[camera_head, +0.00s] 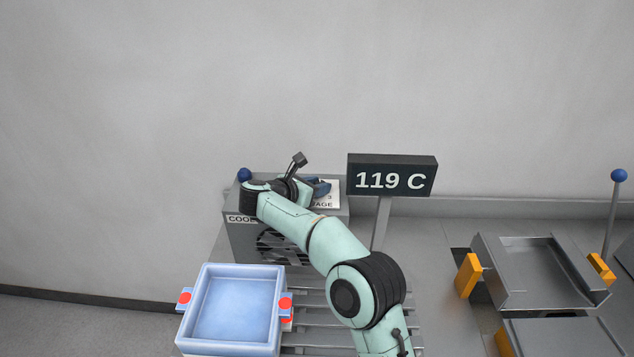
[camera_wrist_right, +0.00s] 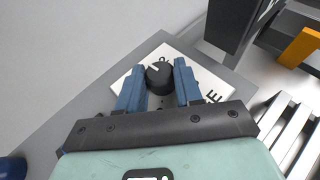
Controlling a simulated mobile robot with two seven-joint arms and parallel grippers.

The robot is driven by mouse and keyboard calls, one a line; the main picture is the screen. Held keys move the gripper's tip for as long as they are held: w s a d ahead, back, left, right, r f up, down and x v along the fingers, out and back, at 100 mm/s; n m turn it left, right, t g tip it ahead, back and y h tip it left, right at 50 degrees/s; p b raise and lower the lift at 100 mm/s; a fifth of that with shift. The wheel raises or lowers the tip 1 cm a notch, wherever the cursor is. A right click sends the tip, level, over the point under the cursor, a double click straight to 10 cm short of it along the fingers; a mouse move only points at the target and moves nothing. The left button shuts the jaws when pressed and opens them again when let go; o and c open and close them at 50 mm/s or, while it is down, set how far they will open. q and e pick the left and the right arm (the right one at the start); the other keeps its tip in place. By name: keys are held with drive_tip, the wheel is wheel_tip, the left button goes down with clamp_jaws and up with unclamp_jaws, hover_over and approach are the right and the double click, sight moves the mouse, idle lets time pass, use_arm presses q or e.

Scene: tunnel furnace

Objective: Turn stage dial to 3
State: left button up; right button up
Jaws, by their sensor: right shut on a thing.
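The stage dial is a round black knob (camera_wrist_right: 159,78) with a white pointer line, on a white label plate (camera_wrist_right: 205,80) with black lettering. The plate also shows in the head view (camera_head: 329,202), with a 3 and part of the word STAGE readable. My right gripper (camera_wrist_right: 158,84) has its two blue fingers on either side of the knob, shut on it. In the right wrist view the pointer line points to the upper left; most numbers are hidden. In the head view my right arm covers the knob. My left gripper is not in view.
The plate is on top of a grey cooler box (camera_head: 244,238) with a blue-knobbed lever (camera_head: 245,174). A blue tray (camera_head: 189,321) sits in front, on rollers. A metal tray with orange handles (camera_head: 530,283) is at right.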

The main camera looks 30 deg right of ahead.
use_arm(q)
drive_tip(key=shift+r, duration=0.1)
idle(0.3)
use_arm(e)
drive_tip(key=o, duration=1)
drive_tip(key=shift+o, duration=0.2)
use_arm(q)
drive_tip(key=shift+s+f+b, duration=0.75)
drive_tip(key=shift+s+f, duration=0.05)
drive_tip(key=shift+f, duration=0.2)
use_arm(e)
drive_tip(key=v, duration=1.3)
drive_tip(key=shift+a, duration=0.25)
